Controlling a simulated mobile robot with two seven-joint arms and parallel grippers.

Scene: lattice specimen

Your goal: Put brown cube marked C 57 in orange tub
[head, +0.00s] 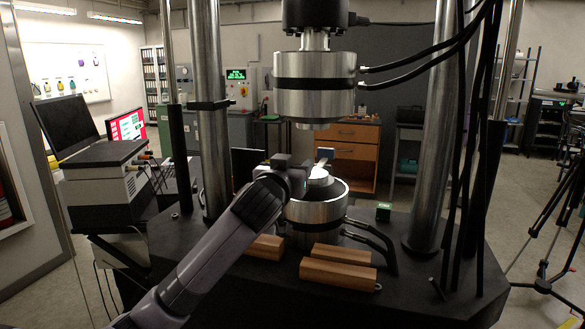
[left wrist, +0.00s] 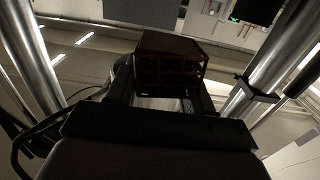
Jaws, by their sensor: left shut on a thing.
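My left gripper (head: 306,172) reaches in from the lower left in the head view, its end just above the lower round metal platen (head: 318,207) of the test machine. In the left wrist view the gripper (left wrist: 168,98) is shut on a dark brown lattice cube (left wrist: 170,62), which sits between the fingers. No C 57 mark can be read on it. In the head view the cube is not clearly visible behind the gripper. I cannot make out an orange tub in either view. My right gripper is not in view.
The upper metal platen (head: 315,85) hangs above my gripper. Thick steel columns (head: 432,140) stand on both sides. Wooden blocks (head: 338,274) and a small green block (head: 383,211) lie on the black base (head: 420,290). Black hoses curve beside the lower platen.

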